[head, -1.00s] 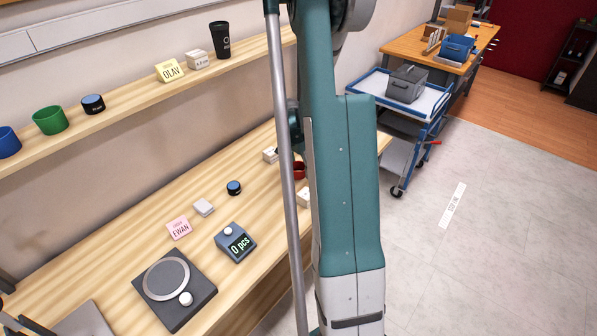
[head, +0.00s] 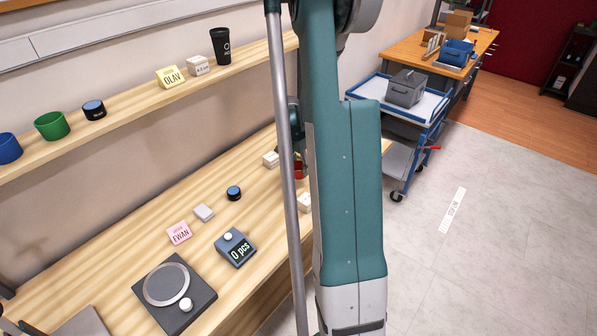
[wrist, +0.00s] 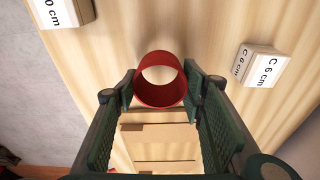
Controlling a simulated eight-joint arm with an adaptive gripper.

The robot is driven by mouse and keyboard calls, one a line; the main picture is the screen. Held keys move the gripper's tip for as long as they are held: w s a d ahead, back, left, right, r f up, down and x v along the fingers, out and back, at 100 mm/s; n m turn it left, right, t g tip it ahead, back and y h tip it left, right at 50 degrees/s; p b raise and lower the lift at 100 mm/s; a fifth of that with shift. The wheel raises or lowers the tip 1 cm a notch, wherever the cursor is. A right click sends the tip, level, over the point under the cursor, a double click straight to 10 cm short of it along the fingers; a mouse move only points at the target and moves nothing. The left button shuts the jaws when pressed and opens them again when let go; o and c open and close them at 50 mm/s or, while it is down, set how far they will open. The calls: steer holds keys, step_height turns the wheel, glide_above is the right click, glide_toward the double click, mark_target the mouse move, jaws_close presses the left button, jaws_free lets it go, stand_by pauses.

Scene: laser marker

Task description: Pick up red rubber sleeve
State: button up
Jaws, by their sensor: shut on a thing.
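The red rubber sleeve (wrist: 160,97) is a short open ring in the wrist view. My gripper (wrist: 159,88) is shut on it, with one dark green finger at each side of its outer wall. Pale wood grain shows through its opening. In the head view only a small red part of the sleeve (head: 299,170) shows between the pole and my arm, which hides the rest and my fingertips. Whether the sleeve touches the bench is not clear.
White blocks marked "C 6 cm" (wrist: 258,66) and "0 cm" (wrist: 62,10) stand right and left of the sleeve. The wooden bench (head: 110,240) also holds a counter display (head: 235,247), a turntable device (head: 174,293) and a black-blue roll (head: 233,193).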

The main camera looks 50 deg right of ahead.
step_height(320, 180, up, 7)
steer(key=shift+p, duration=0.45)
